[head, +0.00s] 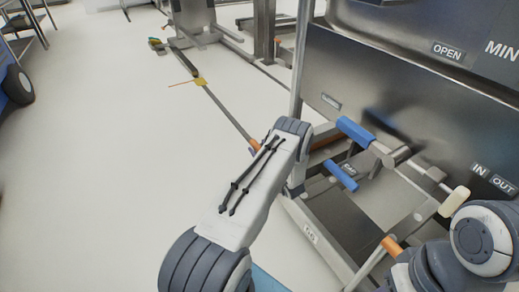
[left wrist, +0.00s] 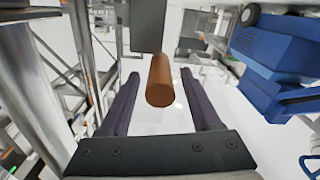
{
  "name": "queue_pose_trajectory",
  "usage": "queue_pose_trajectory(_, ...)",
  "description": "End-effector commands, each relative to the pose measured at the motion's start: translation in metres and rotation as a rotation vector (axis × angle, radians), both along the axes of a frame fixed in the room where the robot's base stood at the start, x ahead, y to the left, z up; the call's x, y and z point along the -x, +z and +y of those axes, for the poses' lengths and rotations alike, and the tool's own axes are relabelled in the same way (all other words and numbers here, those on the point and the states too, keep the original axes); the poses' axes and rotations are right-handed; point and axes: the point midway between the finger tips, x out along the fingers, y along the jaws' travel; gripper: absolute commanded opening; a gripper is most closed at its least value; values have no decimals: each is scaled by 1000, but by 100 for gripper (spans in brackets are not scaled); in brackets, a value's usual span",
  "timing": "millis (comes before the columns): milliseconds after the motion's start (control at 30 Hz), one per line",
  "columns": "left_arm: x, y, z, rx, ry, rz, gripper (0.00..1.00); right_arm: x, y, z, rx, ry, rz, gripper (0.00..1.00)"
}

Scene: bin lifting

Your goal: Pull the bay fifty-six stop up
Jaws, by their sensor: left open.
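An orange cylindrical grip (left wrist: 159,82) shows in the left wrist view, in line with the gap between my left gripper's two dark fingers. My left gripper (left wrist: 160,78) is open, and I see no contact with the grip. In the head view, my left wrist hides most of the fingers. Orange ends show there at the long floor bar (head: 254,145) and on a rod (head: 392,246) at the lower right. I cannot tell which is the grip in the wrist view. A plate on the steel frame (head: 310,233) is too small to read surely. My right gripper is not in view.
A steel machine (head: 400,95) with OPEN, IN and OUT labels fills the right. Blue handles (head: 355,130) (head: 340,175) and a cream knob (head: 454,201) stick out beside my left wrist. A blue cart (left wrist: 275,60) shows in the wrist view.

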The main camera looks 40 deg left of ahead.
Motion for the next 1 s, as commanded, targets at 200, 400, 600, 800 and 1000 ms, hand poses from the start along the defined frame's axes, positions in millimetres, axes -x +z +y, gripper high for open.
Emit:
queue_pose_trajectory(200, 7, 2, -18, 2, -4, 5, 64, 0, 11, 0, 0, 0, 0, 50)
queue_pose_trajectory(400, 22, 3, -56, 0, -6, 5, 64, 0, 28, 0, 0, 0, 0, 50)
queue_pose_trajectory(600, 34, 1, -86, 1, -3, 2, 64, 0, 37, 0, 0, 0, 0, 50)
queue_pose_trajectory(800, 40, 0, -97, 0, -1, 0, 64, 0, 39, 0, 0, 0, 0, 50)
queue_pose_trajectory(1000, 40, 0, -97, -1, 0, 0, 64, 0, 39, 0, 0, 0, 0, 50)
